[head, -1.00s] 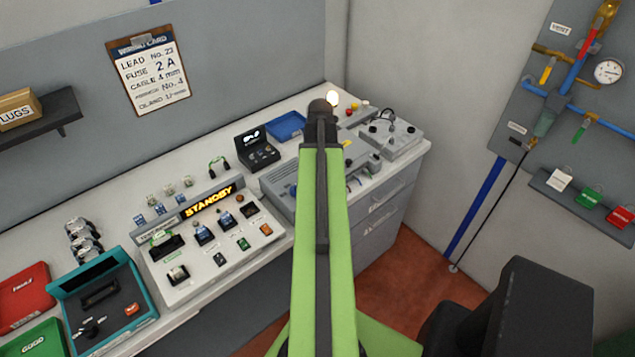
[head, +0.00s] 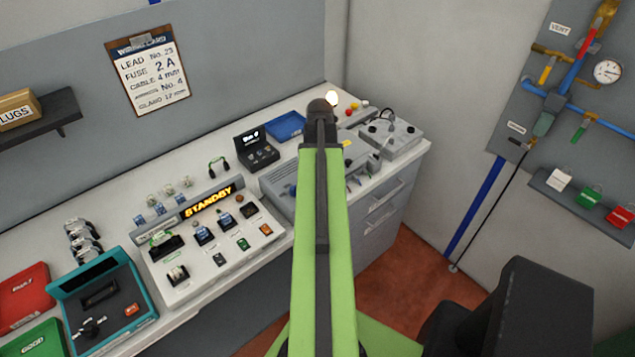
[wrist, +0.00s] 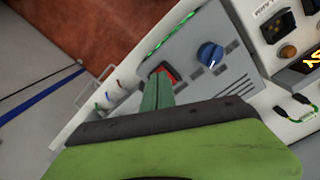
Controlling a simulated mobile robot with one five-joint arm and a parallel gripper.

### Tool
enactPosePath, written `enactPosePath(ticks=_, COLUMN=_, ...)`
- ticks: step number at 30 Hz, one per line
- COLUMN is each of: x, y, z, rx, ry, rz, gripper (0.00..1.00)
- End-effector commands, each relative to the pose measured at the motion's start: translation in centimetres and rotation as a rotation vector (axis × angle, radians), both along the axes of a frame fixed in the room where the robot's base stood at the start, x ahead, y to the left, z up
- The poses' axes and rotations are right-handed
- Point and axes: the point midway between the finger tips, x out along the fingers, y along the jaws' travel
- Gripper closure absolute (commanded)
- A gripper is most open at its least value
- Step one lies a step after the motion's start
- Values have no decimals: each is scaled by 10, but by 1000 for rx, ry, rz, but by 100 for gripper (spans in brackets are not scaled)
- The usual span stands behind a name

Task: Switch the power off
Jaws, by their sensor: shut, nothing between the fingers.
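A red rocker switch (wrist: 168,70) in a dark frame sits on a grey box (wrist: 238,86) in the wrist view. A blue knob (wrist: 210,54) is to its right on the same face. My gripper (wrist: 156,88) is shut and empty, its green fingertips right by the switch and overlapping its lower edge in the picture. I cannot tell whether they touch it. In the head view the grey box (head: 272,181) stands on the bench, partly behind my arm. My arm hides the switch and the fingertips there.
Left of the box is a control panel (head: 195,262) with a lit STANDBY display (head: 208,201). A small black case (head: 257,152) and a blue tray (head: 287,126) lie behind the box. Another grey unit (head: 392,137) is to the right.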

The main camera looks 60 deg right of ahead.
Motion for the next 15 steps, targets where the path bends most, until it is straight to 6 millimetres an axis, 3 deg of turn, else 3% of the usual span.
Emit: enactPosePath(ticks=15, x=0, y=0, z=-8, rx=0, ry=0, rz=1, gripper=100)
